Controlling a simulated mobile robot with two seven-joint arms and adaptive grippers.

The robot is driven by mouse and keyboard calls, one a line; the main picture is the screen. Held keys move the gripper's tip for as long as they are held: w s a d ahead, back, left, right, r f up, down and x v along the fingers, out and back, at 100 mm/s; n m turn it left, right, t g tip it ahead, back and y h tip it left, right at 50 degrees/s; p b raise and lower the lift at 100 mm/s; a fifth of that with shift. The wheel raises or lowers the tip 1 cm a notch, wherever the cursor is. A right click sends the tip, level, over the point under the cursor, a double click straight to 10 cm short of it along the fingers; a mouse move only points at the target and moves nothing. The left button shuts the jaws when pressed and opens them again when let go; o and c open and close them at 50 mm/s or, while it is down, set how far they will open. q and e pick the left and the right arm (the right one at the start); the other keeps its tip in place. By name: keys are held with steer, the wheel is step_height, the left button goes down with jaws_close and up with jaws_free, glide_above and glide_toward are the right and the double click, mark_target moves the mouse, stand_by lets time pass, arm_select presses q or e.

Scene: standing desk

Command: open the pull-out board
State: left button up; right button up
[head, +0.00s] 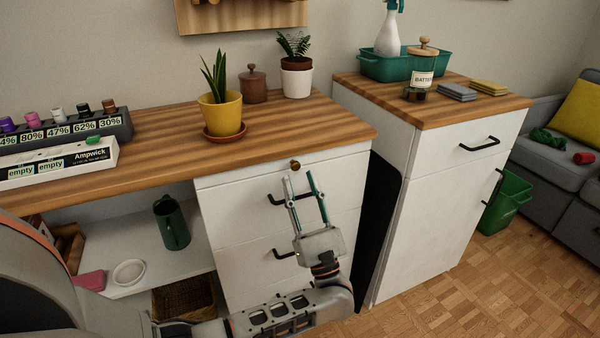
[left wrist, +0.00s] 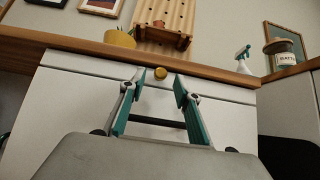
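The pull-out board (head: 240,176) is a thin white strip directly under the wooden desk top, and it looks flush with the drawer fronts below. Its small round brass-coloured knob (head: 295,164) is at its middle. The board (left wrist: 85,66) and knob (left wrist: 160,73) also show in the left wrist view. My left gripper (head: 297,177) is open and empty in front of the drawer unit, its fingers pointing up at the knob. In the left wrist view the knob appears between and just beyond the fingertips (left wrist: 159,83); contact is not visible. My right gripper is not in view.
Drawers with black handles (head: 283,253) lie below the board, behind my left gripper. A yellow plant pot (head: 221,115) stands on the desk top (head: 160,150) above. A white cabinet (head: 420,190) stands to the right. An open shelf with a green mug (head: 172,224) is on the left.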

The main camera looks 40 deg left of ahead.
mark_target(296, 169)
arm_select(q)
steer(key=shift+x, duration=1.6)
jaws_close()
steer(key=shift+s+d, duration=0.1)
